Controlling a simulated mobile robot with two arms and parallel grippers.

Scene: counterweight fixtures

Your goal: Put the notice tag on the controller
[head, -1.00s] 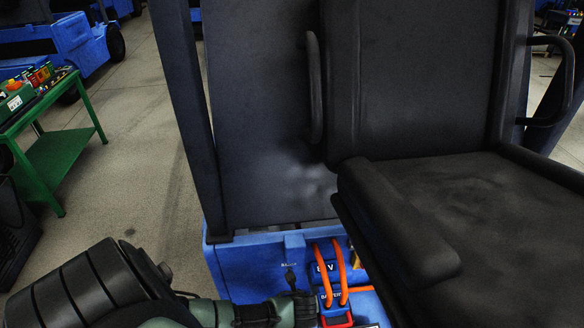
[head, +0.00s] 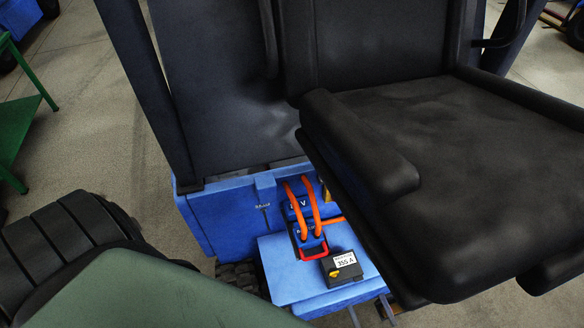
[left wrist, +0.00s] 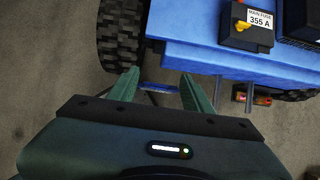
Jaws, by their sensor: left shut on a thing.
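My left gripper (left wrist: 158,84) shows in the left wrist view, its two green fingers set apart on a thin blue and pale piece (left wrist: 160,88). This piece is seen nearly edge-on; it looks like the notice tag, but its face is hidden. The gripper is in front of the blue truck's edge. In the head view only my left arm shows, at lower left. A dark box (left wrist: 300,22) at the right edge of the left wrist view may be the controller; it is cut off. My right gripper is not in view.
A black fuse box labelled 355 A (head: 341,267) sits on the blue ledge (head: 290,280), beside a red handle (head: 314,252) and orange cables (head: 302,208). The black seat (head: 460,170) overhangs the right. A green table (head: 20,130) stands at left.

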